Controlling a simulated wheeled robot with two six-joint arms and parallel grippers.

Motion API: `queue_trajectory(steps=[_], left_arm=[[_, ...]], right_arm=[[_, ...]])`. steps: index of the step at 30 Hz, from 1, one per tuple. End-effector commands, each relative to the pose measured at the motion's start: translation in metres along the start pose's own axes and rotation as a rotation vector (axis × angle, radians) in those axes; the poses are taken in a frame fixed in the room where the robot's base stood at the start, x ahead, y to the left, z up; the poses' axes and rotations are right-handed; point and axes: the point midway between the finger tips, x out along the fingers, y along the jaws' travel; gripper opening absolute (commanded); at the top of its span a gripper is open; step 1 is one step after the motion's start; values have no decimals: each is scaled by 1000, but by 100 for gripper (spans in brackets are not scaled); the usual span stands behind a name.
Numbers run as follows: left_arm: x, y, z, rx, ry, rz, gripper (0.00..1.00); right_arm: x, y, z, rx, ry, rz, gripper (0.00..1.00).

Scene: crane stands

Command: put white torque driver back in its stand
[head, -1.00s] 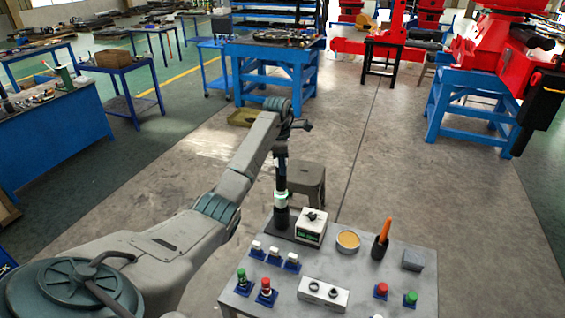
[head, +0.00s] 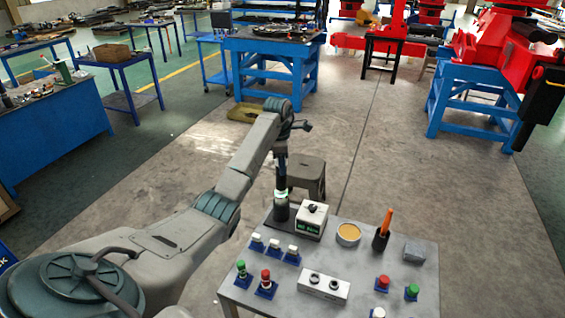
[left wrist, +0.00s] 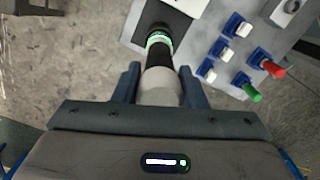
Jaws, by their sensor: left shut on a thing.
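My left gripper (head: 290,125) is above the back left corner of the grey table. In the left wrist view its two fingers (left wrist: 159,88) are shut on the white torque driver (left wrist: 160,86), a pale round body with a black section beyond it. The driver points down, roughly upright, and its dark shaft (head: 281,168) shows in the head view. A green-lit ring (head: 281,194) shows low on it, just over a dark round stand (head: 280,211). I cannot tell how far the tip is inside the stand. My right gripper is out of view.
A white box with a knob and green display (head: 311,221) stands close right of the stand. A tan round dish (head: 348,234), an orange-handled tool in a black holder (head: 382,235) and several coloured buttons share the table. A stool (head: 306,178) stands behind.

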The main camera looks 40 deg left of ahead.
Motion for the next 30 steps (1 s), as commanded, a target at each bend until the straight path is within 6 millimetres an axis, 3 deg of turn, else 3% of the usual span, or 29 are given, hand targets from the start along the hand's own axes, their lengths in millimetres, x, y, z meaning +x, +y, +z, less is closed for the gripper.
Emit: queue_trajectory(steps=[14,15,18,30], left_arm=[[16,1,-1,0,-1,3,0],[14,1,-1,0,-1,3,46],[14,0,-1,0,-1,2,63],[17,0,-1,0,1,-2,63]], right_arm=[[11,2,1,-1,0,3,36],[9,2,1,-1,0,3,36],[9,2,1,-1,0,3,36],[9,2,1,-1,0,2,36]])
